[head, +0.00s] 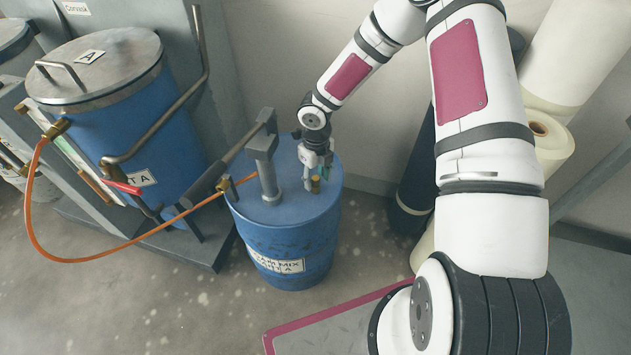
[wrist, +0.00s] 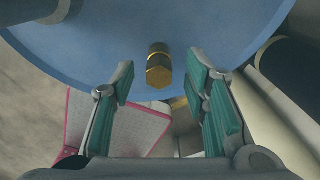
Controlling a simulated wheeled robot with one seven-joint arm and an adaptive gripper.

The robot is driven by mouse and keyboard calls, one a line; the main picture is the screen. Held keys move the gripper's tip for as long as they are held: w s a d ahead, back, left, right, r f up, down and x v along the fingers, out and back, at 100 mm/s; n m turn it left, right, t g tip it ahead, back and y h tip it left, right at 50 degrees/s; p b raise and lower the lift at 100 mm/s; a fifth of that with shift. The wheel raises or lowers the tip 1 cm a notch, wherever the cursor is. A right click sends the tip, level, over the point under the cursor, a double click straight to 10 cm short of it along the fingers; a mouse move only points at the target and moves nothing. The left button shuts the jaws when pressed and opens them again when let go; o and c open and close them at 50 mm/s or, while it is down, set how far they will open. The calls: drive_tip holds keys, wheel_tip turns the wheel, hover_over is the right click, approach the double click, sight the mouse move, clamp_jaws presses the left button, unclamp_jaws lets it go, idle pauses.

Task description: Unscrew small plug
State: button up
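The small plug (wrist: 159,64) is a brass, hex-shaped fitting on the top of the blue drum (head: 287,232). In the head view the plug (head: 316,184) shows just below my gripper, near the drum's right rim. My gripper (head: 314,178) is above the drum top. In the wrist view my gripper (wrist: 161,88) is open, its two green-padded fingers apart on either side of the plug. Neither finger touches the plug there. The drum top (wrist: 120,45) fills the upper part of the wrist view.
A hand pump (head: 266,175) stands on the drum, left of my gripper, with its lever reaching left. An orange hose (head: 110,234) runs from the pump to a blue lidded tank (head: 150,130). Pale rolls (head: 555,140) stand at the right.

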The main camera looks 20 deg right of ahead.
drive_tip(key=shift+c, duration=0.4)
drive_tip(key=shift+m, duration=0.9)
drive_tip(key=m, duration=0.4)
drive_tip(key=m+b, duration=0.1)
drive_tip(key=m, duration=0.5)
drive_tip(key=shift+a, duration=0.1)
drive_tip(key=m, duration=0.6)
drive_tip(key=m+b, duration=0.1)
drive_tip(key=m, duration=0.5)
